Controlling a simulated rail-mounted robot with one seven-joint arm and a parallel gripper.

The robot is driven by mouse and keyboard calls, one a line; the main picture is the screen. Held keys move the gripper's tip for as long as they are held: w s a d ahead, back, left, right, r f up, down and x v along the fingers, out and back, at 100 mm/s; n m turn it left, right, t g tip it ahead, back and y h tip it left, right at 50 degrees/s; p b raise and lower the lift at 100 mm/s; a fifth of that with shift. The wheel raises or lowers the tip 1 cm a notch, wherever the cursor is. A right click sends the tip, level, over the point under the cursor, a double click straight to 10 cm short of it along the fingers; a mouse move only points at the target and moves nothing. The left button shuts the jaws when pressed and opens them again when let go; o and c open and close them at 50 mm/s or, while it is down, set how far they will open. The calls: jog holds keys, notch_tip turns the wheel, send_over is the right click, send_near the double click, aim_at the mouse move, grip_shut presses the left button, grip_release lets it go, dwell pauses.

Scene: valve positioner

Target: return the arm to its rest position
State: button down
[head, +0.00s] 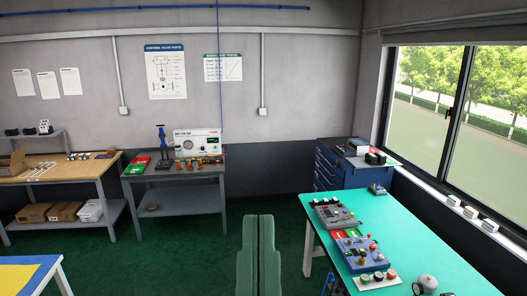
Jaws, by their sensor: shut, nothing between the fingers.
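The task names only my arm. I cannot make out my gripper or its fingers in the head view. A long green two-part shape (259,258) stands at the bottom centre, with a narrow gap down its middle. I cannot tell whether it is part of me.
A green-topped table (420,250) at right holds a grey device (332,213) and a blue panel with knobs (364,253). A blue drawer cabinet (329,172), a grey bench (185,200) and a wooden bench (60,171) stand farther back. Floor between them is clear.

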notch_tip(320, 180, up, 4)
jog(key=shift+r+p, duration=0.1)
jog(key=shift+p, duration=0.75)
